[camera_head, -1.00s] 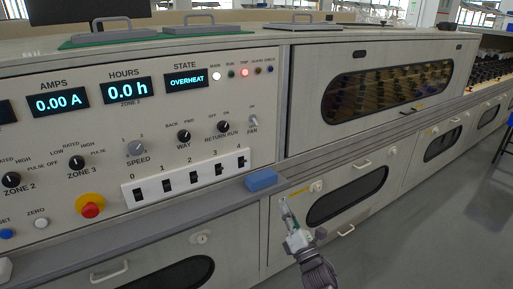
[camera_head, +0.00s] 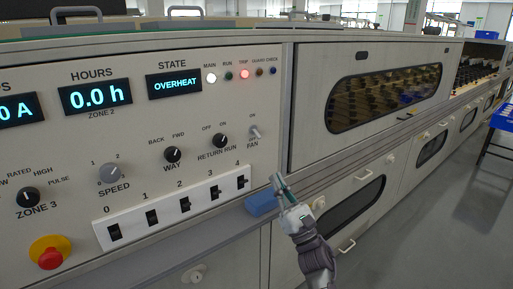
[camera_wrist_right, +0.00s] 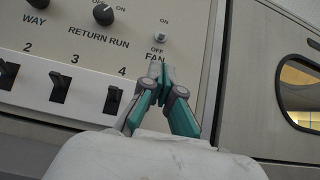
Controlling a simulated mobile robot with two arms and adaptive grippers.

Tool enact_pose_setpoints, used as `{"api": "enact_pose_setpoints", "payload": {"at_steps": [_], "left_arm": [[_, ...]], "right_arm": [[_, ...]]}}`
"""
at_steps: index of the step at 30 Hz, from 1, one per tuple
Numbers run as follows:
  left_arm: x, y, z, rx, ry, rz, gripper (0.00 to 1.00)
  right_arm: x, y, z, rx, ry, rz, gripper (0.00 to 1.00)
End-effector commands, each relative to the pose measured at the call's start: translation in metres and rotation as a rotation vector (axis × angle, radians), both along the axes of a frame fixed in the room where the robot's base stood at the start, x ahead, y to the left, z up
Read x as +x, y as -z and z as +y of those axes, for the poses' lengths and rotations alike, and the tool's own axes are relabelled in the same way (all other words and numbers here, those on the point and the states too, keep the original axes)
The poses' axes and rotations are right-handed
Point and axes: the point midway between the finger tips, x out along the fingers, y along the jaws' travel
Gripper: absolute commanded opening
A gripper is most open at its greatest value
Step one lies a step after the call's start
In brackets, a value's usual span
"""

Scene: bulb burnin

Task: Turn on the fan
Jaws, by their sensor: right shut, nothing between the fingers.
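The fan switch (camera_head: 255,131) is a small metal toggle on the control panel, with ON above it, OFF below it and the label FAN under that. In the head view its lever tilts up and to the left. It also shows in the right wrist view (camera_wrist_right: 160,38), just beyond my fingertips. My right gripper (camera_head: 278,181) is shut and empty, below and to the right of the switch in the head view. In the wrist view its fingertips (camera_wrist_right: 160,70) overlap the FAN label, apart from the lever. My left gripper is not in view.
A row of black rocker switches (camera_head: 183,205) sits left of my right gripper. A blue block (camera_head: 262,204) lies on the ledge beside the gripper. The state display (camera_head: 174,85) reads OVERHEAT, and the trip lamp (camera_head: 244,74) glows red. A red stop knob (camera_head: 50,257) sits at lower left.

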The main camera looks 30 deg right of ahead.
Motion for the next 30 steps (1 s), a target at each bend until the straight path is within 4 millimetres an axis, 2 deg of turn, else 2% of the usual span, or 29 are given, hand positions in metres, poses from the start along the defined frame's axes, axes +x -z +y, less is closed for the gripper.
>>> {"api": "enact_pose_setpoints", "payload": {"at_steps": [8, 21, 30], "left_arm": [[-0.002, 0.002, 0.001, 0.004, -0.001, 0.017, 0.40], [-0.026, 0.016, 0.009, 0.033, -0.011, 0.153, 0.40], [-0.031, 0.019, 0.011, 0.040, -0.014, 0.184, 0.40]], "right_arm": [[0.007, -0.008, 0.001, 0.000, -0.003, -0.002, 0.00], [0.060, -0.059, 0.005, 0.002, -0.003, -0.001, 0.00], [0.072, -0.070, 0.006, 0.003, -0.001, 0.001, 0.00]]}}
